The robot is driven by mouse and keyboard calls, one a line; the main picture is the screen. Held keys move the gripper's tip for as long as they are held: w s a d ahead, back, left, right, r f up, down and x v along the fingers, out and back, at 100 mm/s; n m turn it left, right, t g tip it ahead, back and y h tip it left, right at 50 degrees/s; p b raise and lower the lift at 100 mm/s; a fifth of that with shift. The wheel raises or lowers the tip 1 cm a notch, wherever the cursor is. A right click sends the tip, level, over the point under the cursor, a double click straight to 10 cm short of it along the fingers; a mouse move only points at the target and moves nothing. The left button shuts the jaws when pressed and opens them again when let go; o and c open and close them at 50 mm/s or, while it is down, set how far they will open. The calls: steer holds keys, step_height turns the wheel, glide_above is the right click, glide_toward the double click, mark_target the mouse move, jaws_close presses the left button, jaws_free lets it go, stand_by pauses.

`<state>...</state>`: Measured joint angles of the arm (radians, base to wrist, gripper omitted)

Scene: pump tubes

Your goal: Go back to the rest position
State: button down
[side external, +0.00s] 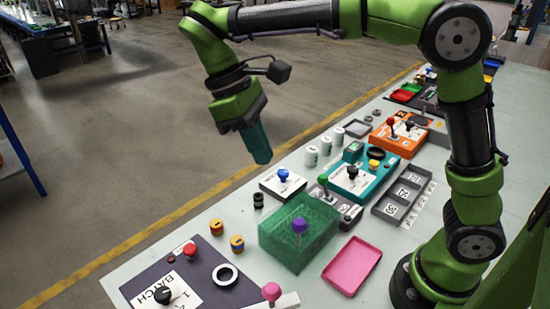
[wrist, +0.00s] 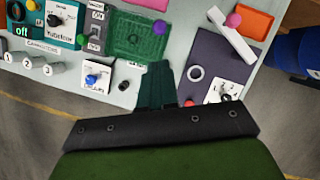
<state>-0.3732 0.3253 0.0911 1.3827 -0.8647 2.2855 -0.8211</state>
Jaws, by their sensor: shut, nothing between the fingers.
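My gripper (side external: 257,148) is shut and empty. In the side external view it hangs in the air beyond the far long edge of the table, pointing down and slightly right. In the wrist view my gripper (wrist: 157,84) shows as closed teal fingers in front of the table edge. My green and black arm reaches across the top of the side view from its base at the right. Nothing touches the fingers.
The pale table (side external: 240,195) holds a green box (side external: 285,243), a pink tray (side external: 352,265), a teal panel (side external: 352,182), an orange panel (side external: 397,138), a white panel with a blue knob (side external: 283,176) and a dark panel (side external: 210,275). White cylinders (side external: 311,156) stand near the edge. The floor (side external: 110,160) beyond is clear.

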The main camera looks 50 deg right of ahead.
steer(key=s+d+f+m+t+y, duration=0.2)
steer(key=s+d+m+t+y, duration=0.2)
steer(key=s+d+m+t, duration=0.5)
steer(key=d+t, duration=0.2)
steer(key=d, duration=0.1)
steer(key=shift+f, duration=0.3)
steer(key=c, duration=1.8)
jaws_free()
steer(key=shift+s, duration=0.1)
steer(key=shift+c, duration=0.2)
